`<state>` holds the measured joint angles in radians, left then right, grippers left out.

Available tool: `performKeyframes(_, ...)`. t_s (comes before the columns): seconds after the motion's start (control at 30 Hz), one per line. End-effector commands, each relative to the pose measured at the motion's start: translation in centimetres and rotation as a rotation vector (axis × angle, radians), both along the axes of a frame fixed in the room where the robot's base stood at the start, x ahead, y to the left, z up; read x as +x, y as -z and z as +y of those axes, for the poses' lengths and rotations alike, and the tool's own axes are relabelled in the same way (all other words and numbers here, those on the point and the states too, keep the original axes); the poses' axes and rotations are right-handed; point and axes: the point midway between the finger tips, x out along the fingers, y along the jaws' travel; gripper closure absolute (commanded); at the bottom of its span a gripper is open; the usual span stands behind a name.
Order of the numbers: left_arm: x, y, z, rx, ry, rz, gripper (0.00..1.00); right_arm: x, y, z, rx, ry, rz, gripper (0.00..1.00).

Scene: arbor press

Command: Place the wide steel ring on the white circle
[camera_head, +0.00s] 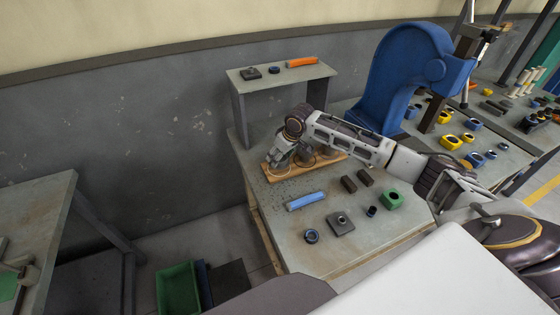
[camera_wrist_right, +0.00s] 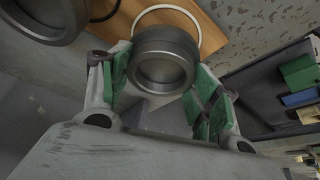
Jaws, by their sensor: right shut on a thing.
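My right gripper (camera_wrist_right: 163,88) is shut on a wide dark steel ring (camera_wrist_right: 165,48), held between its green pads. In the wrist view the ring overlaps the near part of a white circle (camera_wrist_right: 168,8) on a wooden board (camera_wrist_right: 207,30). I cannot tell whether the ring touches the board. In the head view my right gripper (camera_head: 280,156) is over the left end of the board (camera_head: 337,165), and the ring is mostly hidden. Another steel ring (camera_wrist_right: 42,20) shows at the wrist view's upper left. My left gripper is not in view.
A small raised shelf (camera_head: 283,77) is at the back. A blue bar (camera_head: 306,200), dark blocks (camera_head: 357,181), a green block (camera_head: 391,199) and a grey square block (camera_head: 340,223) lie in front of the board.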

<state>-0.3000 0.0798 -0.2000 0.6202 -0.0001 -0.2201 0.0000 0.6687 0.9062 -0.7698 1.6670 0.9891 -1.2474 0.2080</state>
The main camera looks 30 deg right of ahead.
Motion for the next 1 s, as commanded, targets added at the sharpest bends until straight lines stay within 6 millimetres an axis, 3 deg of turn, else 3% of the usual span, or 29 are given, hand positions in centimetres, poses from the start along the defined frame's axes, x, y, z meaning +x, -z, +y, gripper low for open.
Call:
performKeyframes(0.27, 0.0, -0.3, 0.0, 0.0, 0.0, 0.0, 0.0, 0.0, 2.7, 0.0, 0.0, -0.001, -0.001, 0.76)
performKeyframes(0.73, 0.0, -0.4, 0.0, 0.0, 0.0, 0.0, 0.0, 0.0, 3.2, 0.0, 0.0, -0.001, -0.002, 0.76)
performKeyframes(0.77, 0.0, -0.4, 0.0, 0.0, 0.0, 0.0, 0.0, 0.0, 3.3, 0.0, 0.0, -0.001, 0.0, 0.36)
performKeyframes(0.9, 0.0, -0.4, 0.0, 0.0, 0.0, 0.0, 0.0, 0.0, 3.3, 0.0, 0.0, -0.001, 0.0, 0.18)
performKeyframes(1.0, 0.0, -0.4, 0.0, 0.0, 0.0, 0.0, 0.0, 0.0, 3.3, 0.0, 0.0, -0.001, 0.0, 0.17)
